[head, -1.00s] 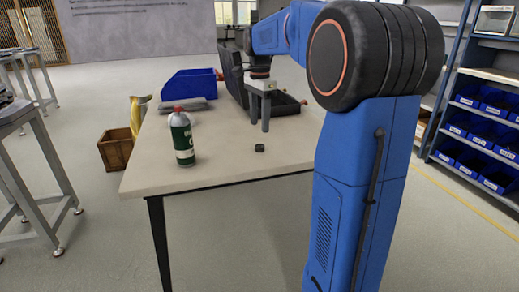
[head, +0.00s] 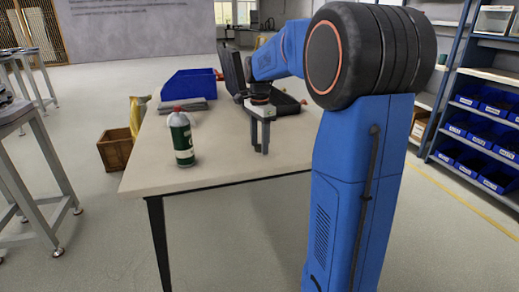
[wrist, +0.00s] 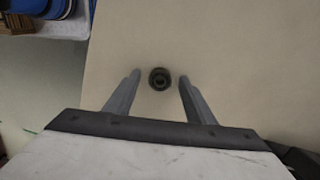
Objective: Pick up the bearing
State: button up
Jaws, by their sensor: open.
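The bearing (wrist: 159,78) is a small dark ring lying on the pale table top. In the wrist view it sits between the tips of my gripper (wrist: 160,80), with a gap on each side. My gripper is open and points down over it. In the head view my gripper (head: 260,150) is low over the table near its front edge. The bearing is hidden behind the fingers there.
A green and white bottle (head: 181,138) stands on the table (head: 215,172) left of my gripper. A blue bin (head: 188,84) and a grey flat stack (head: 187,106) are farther back. An open black case (head: 284,104) lies behind my gripper.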

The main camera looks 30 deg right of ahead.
jog(key=shift+c, duration=0.6)
jog(key=c, duration=1.1)
jog(key=shift+o, duration=0.2)
